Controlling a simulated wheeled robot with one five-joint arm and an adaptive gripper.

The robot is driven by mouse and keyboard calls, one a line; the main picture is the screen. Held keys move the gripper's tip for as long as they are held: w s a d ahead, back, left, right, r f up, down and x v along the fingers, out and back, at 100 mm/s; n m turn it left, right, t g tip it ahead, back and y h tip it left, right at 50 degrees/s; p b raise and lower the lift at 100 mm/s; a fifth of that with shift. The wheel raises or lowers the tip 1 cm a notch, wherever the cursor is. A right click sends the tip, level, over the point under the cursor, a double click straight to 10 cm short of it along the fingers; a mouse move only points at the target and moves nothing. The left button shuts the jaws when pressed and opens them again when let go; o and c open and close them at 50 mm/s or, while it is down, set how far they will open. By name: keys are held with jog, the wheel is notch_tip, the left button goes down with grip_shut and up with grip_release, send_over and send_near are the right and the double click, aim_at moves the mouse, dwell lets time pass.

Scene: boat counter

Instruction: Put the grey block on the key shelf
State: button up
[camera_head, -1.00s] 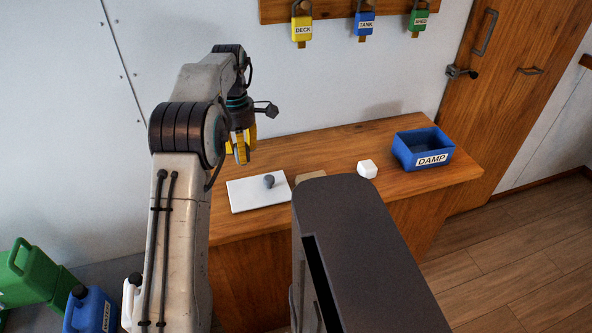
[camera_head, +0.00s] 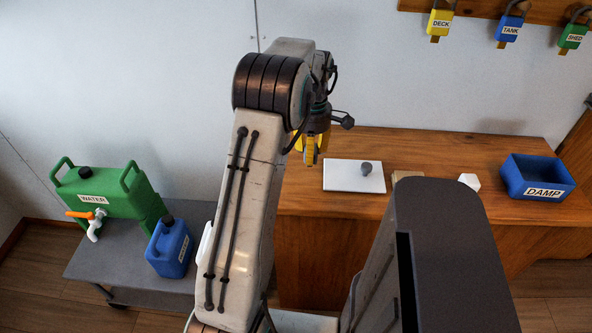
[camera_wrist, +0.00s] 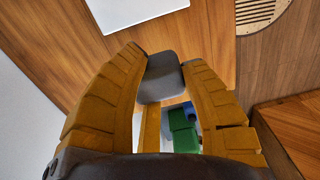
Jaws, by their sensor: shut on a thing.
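My gripper (camera_head: 312,150) is raised over the left end of the wooden counter, to the left of a white board, in the head view. In the wrist view its yellow fingers are shut on the grey block (camera_wrist: 161,80), which sits between the fingertips. The block is not clear in the head view. No shelf labelled as the key shelf shows.
A green WATER can (camera_head: 100,195) and a blue jug (camera_head: 170,248) stand on a low grey bench (camera_head: 110,262) at left.

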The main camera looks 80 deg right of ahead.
aim_at(296, 181)
jog(key=w, duration=0.1)
jog(key=w+a+f+p, duration=0.1)
jog(key=w+a+f, duration=0.1)
jog(key=shift+w+f+p, duration=0.25)
jog(key=shift+w+p, duration=0.15)
jog(key=shift+f+p, duration=0.4)
jog(key=shift+p, duration=0.3)
jog(key=shift+f+p, duration=0.3)
jog(key=shift+f, duration=1.3)
jog(key=o, duration=1.2)
jog(key=shift+f, duration=0.1)
